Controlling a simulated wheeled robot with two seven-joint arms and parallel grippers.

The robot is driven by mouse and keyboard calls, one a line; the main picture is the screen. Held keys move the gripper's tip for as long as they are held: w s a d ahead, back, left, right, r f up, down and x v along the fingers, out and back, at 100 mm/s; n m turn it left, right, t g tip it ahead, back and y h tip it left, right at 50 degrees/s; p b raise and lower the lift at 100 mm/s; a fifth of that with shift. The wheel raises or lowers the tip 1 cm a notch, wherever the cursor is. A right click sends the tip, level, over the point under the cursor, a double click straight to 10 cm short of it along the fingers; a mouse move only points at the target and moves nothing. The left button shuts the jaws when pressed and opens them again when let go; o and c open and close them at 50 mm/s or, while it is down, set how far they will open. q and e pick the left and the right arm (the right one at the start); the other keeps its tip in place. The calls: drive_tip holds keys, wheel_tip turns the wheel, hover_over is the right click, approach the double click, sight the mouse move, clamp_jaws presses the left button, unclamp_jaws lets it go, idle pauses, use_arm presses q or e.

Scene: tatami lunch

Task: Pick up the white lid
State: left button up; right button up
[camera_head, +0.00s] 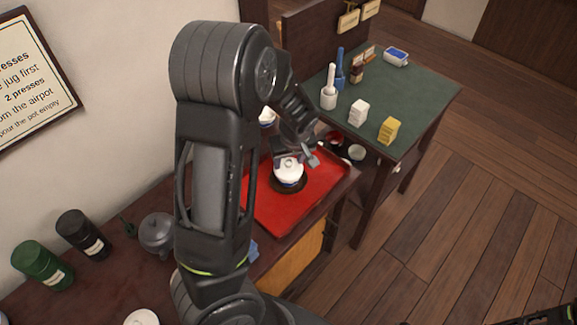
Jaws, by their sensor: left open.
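A white lid (289,167) tops a small white and blue bowl, which sits on a dark round base on the red tray (262,207). My left gripper (298,158) is open, pointing down just above the lid. One finger is at the lid's top and the other to its right. I cannot tell whether the fingers touch the lid. My left arm hides part of the tray and the table to its left. My right gripper is out of view; only a dark part of my right arm shows at the lower right corner.
Another white and blue vessel (267,117) stands behind my arm. A grey pot (157,234), a green canister (42,263) and a black canister (83,234) stand at left. The green-topped table (420,90) holds several small items. Wooden floor is open at right.

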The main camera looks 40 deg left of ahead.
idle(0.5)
use_arm(q)
clamp_jaws()
idle(0.3)
drive_tip(key=shift+s+d, duration=0.1)
